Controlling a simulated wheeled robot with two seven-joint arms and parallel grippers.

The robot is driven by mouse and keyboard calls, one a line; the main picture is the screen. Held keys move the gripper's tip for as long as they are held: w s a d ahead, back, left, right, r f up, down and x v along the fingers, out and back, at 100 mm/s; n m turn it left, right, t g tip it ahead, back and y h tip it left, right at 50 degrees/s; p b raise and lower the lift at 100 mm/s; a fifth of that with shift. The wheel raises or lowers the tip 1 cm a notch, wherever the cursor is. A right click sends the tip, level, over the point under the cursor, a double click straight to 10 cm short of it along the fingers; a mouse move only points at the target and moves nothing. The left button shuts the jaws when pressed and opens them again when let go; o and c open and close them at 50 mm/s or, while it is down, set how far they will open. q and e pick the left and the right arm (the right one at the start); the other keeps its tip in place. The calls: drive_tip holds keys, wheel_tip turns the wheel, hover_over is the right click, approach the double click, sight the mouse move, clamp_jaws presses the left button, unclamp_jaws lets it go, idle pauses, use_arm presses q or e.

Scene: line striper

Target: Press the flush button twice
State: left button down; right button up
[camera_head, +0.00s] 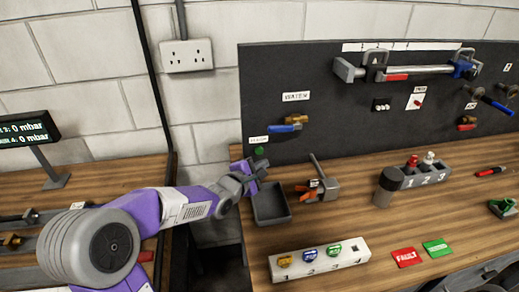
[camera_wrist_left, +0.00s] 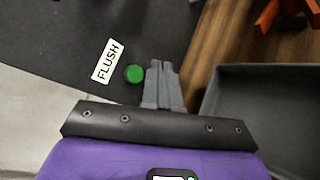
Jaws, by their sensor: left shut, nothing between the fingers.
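The flush button (camera_head: 260,151) is a small green round button on the dark back panel, just above the worktop's left end. In the left wrist view the green button (camera_wrist_left: 134,73) sits beside a white label (camera_wrist_left: 109,61) reading FLUSH. My left gripper (camera_head: 254,170) is shut and empty, close to the button and slightly below it in the head view. In the left wrist view its fingertips (camera_wrist_left: 163,66) lie just right of the button. I cannot tell whether they touch it. My right gripper is not in view.
A grey open tray (camera_head: 271,221) lies on the wooden bench right beside my left gripper. A clamp with orange parts (camera_head: 318,187) stands to its right. A blue-handled water valve (camera_head: 286,127) is on the panel above. A gap separates the two benches.

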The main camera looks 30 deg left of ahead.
sight(259, 151)
use_arm(q)
drive_tip(key=shift+w+a+r+p, duration=0.1)
drive_tip(key=shift+w+a+p, duration=0.45)
drive_tip(key=shift+w, duration=0.2)
drive_tip(key=shift+w+a, duration=0.25)
drive_tip(key=shift+w, duration=0.05)
drive_tip(key=shift+p, duration=0.4)
idle(1.0)
drive_tip(key=shift+w+a+p, duration=0.15)
drive_tip(key=shift+w+p, duration=0.1)
drive_tip(key=shift+p, duration=0.1)
drive_tip(key=shift+w, duration=0.1)
drive_tip(key=shift+w+a+p, duration=0.35)
drive_tip(key=shift+p, duration=0.1)
idle(0.5)
drive_tip(key=shift+s, duration=0.1)
drive_tip(key=shift+s+d, duration=0.55)
drive_tip(key=shift+s, duration=0.05)
